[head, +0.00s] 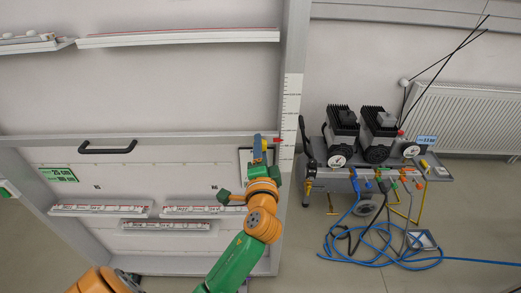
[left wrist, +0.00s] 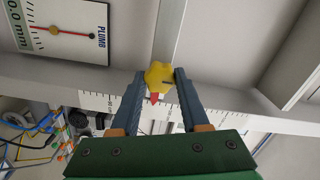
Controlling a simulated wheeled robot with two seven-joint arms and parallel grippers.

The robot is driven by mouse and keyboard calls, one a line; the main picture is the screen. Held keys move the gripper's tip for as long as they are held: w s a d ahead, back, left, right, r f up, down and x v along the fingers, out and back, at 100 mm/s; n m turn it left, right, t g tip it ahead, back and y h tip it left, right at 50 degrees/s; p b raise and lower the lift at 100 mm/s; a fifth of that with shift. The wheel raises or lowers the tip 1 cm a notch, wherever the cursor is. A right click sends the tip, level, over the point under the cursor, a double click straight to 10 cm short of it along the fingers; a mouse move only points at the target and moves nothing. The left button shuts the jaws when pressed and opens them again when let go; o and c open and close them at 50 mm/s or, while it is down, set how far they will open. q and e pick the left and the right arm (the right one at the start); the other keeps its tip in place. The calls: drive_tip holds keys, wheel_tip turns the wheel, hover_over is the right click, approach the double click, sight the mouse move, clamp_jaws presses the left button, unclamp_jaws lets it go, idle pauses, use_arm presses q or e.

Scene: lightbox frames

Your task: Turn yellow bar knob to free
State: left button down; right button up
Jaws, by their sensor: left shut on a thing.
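The yellow bar knob (left wrist: 158,76) sits between the two fingertips of my left gripper (left wrist: 157,78) in the left wrist view. It is a lobed yellow knob with a small red pointer (left wrist: 154,98) on its near side. The fingers are shut on its sides. In the head view my left gripper (head: 259,150) reaches up to the right edge of the large frame, and the knob (head: 264,145) is a small yellow spot there, mostly hidden by the fingers. A red tip (head: 277,140) shows just to the right. My right gripper is not in view.
A grey upright post with a white scale (head: 291,110) stands beside the knob. The panel carries a black handle (head: 107,147) and ledges (head: 100,210). A plumb gauge (left wrist: 62,30) shows in the left wrist view. At right stand a compressor bench (head: 385,170) and blue hose (head: 380,255).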

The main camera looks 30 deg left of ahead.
use_arm(q)
drive_tip(key=shift+r, duration=0.15)
drive_tip(key=shift+c, duration=2)
unclamp_jaws()
drive_tip(key=b+v, duration=0.1)
drive_tip(key=v, duration=0.6)
